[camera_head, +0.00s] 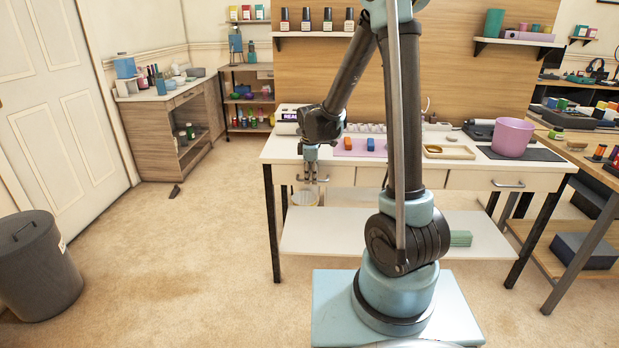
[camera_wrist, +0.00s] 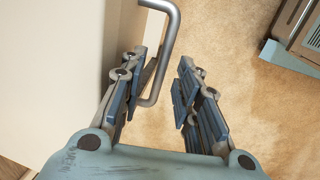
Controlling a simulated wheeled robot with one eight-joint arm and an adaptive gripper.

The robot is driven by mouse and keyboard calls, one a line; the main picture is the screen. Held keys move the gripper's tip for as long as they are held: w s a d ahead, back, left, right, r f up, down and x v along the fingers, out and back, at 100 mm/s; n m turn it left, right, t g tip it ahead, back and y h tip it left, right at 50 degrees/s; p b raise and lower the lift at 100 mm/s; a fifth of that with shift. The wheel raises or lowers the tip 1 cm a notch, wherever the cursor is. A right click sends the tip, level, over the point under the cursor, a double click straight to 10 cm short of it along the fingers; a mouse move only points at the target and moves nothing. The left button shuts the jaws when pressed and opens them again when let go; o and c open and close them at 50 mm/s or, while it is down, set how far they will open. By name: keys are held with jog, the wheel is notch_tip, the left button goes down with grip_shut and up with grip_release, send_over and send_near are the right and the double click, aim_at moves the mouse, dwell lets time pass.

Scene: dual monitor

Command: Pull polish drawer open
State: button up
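The white desk (camera_head: 280,152) has a drawer (camera_head: 283,175) at its front left, which looks closed. I see no label naming it the polish drawer. In the wrist view its metal bar handle (camera_wrist: 172,50) stands off a pale front (camera_wrist: 60,60) at the left. My gripper (camera_head: 312,180) points down in front of this drawer, at the handle. In the wrist view my gripper (camera_wrist: 162,85) is open, with the handle bar showing in the gap between its fingers, closer to the left finger. Whether a finger touches the bar I cannot tell.
Another drawer with a handle (camera_head: 508,184) is at the desk's right. A pink pot (camera_head: 512,137), a wooden tray (camera_head: 448,152) and a pink mat (camera_head: 350,152) lie on top. A low shelf (camera_head: 330,235) runs beneath.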

jog(key=shift+f, duration=0.3)
